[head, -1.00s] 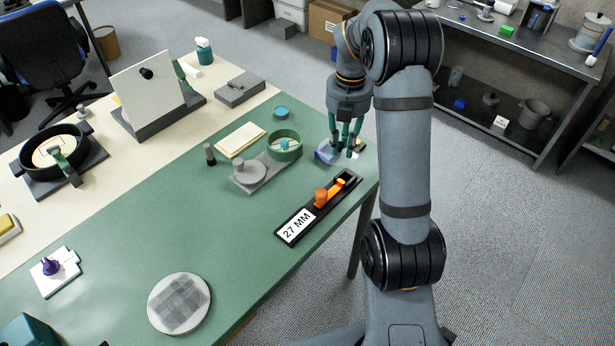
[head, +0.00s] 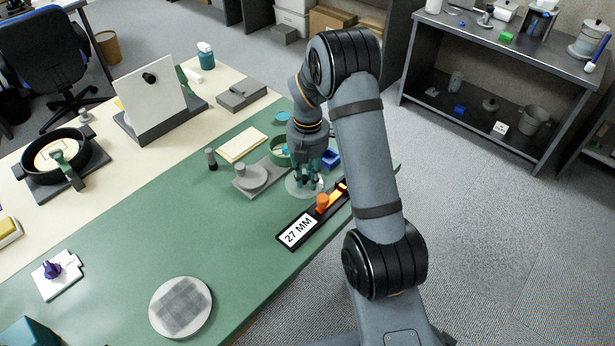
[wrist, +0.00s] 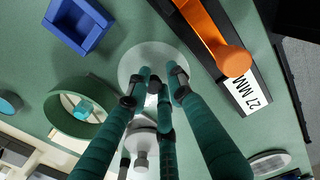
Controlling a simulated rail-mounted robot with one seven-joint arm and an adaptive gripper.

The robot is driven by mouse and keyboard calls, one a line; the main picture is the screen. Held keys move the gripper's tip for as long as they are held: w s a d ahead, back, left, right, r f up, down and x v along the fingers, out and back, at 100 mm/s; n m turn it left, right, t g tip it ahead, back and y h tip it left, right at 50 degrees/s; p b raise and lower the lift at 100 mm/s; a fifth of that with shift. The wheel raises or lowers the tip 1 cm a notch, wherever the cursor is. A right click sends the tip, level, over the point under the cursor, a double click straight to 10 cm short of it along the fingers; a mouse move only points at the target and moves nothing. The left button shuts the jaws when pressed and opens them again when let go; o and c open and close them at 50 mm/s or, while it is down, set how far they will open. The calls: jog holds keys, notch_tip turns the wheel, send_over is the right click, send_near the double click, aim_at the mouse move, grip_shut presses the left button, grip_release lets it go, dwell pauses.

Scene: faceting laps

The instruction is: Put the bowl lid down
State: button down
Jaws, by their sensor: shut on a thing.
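The bowl lid, a clear round disc (head: 293,190), is under my gripper (head: 308,183) in the head view. In the wrist view the lid (wrist: 135,62) lies beyond my fingertips (wrist: 158,84), which are closed around its small dark knob. The lid is over the green mat, between the grey stand and the black 27 MM holder. I cannot tell whether it touches the mat. My fingers hide part of the lid.
A blue open bin (wrist: 80,22) is close by, and a green round bowl (wrist: 62,112) with a teal piece inside is on the other side. The black holder (head: 297,232) with orange parts is close in front. The front-left mat is mostly clear around a grey patterned disc (head: 181,307).

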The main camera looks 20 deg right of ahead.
aim_at(308, 185)
jog(key=c, duration=2)
grip_release()
jog(key=shift+f, duration=0.2)
jog(key=o, duration=0.5)
jog(key=shift+c, duration=0.2)
jog(key=shift+r, duration=0.65)
notch_tip(308, 185, up, 11)
jog(key=p, duration=0.1)
